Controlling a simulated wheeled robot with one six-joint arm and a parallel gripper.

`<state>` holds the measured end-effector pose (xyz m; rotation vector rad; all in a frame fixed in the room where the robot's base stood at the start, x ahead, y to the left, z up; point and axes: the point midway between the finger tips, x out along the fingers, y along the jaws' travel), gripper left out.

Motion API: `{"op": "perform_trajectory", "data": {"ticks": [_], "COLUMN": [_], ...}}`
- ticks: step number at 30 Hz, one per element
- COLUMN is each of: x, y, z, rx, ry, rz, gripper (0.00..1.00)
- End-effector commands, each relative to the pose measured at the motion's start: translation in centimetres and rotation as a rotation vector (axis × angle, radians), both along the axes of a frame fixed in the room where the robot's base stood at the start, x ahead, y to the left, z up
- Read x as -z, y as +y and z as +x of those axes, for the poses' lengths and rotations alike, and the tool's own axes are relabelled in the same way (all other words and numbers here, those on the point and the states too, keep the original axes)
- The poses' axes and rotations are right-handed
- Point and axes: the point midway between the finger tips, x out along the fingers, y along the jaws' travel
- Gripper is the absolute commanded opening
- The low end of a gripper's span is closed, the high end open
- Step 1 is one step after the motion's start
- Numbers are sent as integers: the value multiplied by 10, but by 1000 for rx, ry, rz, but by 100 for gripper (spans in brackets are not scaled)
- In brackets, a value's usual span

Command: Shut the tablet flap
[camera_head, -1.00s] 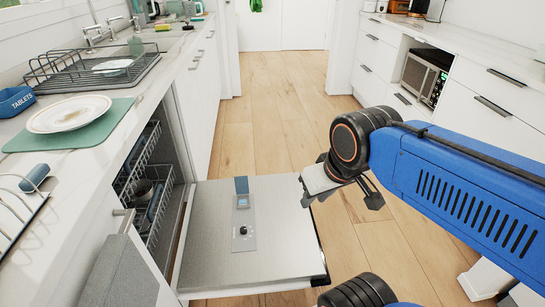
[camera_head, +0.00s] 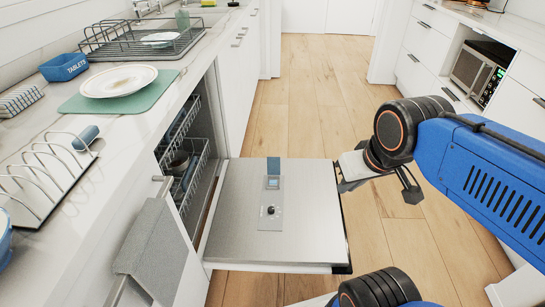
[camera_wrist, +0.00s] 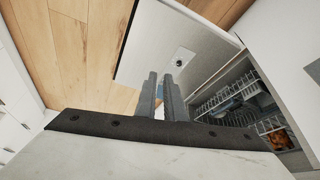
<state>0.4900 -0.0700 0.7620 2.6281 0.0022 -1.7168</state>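The dishwasher door (camera_head: 240,235) lies folded down and open. On its inner face is a dispenser panel (camera_head: 270,219) with a dark round knob. The blue tablet flap (camera_head: 273,167) stands up at the panel's far end, raised open. My gripper (camera_head: 343,184) is beside the door's far right corner, apart from the flap; part of it is hidden behind my arm. In the wrist view my two grey fingers (camera_wrist: 161,78) stand parallel with a narrow gap and nothing seen between them. The panel (camera_wrist: 182,57) shows beyond the fingers, on the door.
Dishwasher racks (camera_head: 185,160) hold dishes at the door's left. The counter at left carries a blue TABLETS box (camera_head: 64,67), a plate (camera_head: 118,81) on a green mat, and a wire rack (camera_head: 45,170). A grey towel (camera_head: 157,250) hangs in front. The wooden floor right of the door is clear.

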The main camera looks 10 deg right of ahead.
Motion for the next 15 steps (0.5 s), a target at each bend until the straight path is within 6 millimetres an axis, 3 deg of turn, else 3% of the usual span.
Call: {"op": "perform_trajectory", "data": {"ticks": [5,15], "x": [-7,-26], "y": [0,2], "z": [19,103], "rx": [10,60], "ry": [16,73], "rz": [3,15], "gripper": [0,0]}}
